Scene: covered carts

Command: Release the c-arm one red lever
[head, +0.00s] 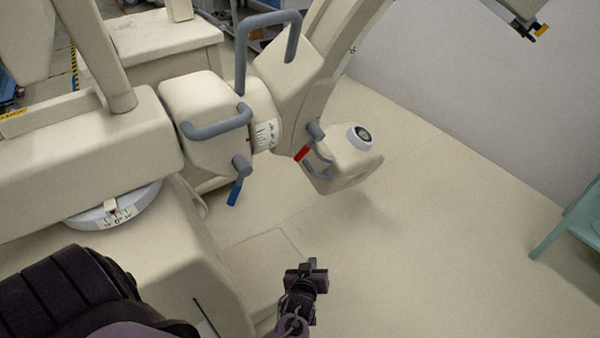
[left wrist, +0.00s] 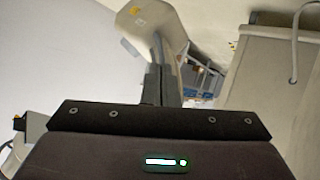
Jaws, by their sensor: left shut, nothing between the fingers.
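The red lever (head: 302,153) is a short red-tipped handle on a grey pivot, on the cream C-arm (head: 325,60) near its lower end. It tilts down to the left. My left gripper (head: 308,266) is below the lever in the head view, well apart from it, above the pale floor. Its fingers (left wrist: 161,84) are shut with nothing between them. The left wrist view shows a cream part with a yellow label (left wrist: 150,22) beyond the fingers; I cannot make out the red lever there. My right gripper is not in view.
A blue lever (head: 235,192) hangs left of the red one. Grey handles (head: 218,123) stick out from the cream housing. The large cream machine body (head: 90,150) fills the left. A teal stand (head: 570,220) is at the right edge. The floor (head: 430,240) between is clear.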

